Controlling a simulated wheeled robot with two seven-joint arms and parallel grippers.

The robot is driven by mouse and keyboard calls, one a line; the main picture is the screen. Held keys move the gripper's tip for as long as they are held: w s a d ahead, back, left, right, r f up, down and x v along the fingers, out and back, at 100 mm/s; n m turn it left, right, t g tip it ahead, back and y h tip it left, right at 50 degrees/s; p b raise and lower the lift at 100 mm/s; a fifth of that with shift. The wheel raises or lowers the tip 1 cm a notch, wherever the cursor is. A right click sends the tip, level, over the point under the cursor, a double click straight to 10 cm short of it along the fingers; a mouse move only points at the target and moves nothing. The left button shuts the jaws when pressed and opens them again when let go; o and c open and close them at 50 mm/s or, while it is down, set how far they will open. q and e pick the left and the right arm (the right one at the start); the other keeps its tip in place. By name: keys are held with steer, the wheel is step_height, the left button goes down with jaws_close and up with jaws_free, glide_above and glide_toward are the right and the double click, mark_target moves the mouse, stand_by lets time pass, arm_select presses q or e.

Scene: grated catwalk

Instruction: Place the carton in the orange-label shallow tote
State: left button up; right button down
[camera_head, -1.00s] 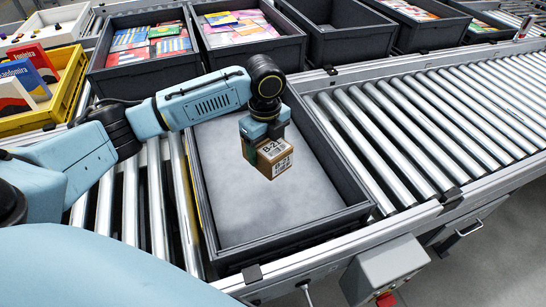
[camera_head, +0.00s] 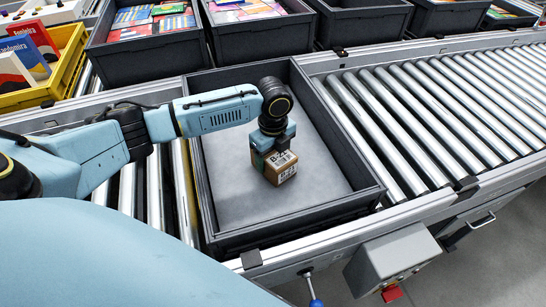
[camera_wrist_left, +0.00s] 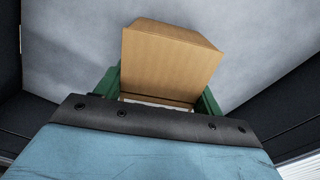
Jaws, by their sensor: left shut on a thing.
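The carton (camera_head: 274,168) is a small brown box with a printed label, upright in the head view. My left gripper (camera_head: 272,152) is shut on it from above. The carton also fills the middle of the left wrist view (camera_wrist_left: 168,60), between green fingers. It is inside the walls of a dark grey shallow tote (camera_head: 308,215) with a bare grey floor. I cannot tell whether the carton's underside touches that floor. No orange label shows on the tote from here. My right gripper is not in view.
The tote sits on a roller conveyor (camera_head: 430,115) with free rollers to its right. Dark bins (camera_head: 260,37) with colourful books stand behind, and a yellow crate (camera_head: 68,72) is at the left. A grey control box (camera_head: 392,260) hangs at the front rail.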

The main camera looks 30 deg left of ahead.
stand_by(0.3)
arm_select(q)
steer(key=o, duration=1.1)
steer(key=shift+f, duration=0.1)
steer(key=shift+r, duration=0.35)
step_height(320, 180, up, 11)
steer(key=p, duration=0.2)
steer(key=shift+f+p, duration=0.1)
steer(key=shift+p, duration=0.2)
steer(key=shift+r, duration=0.45)
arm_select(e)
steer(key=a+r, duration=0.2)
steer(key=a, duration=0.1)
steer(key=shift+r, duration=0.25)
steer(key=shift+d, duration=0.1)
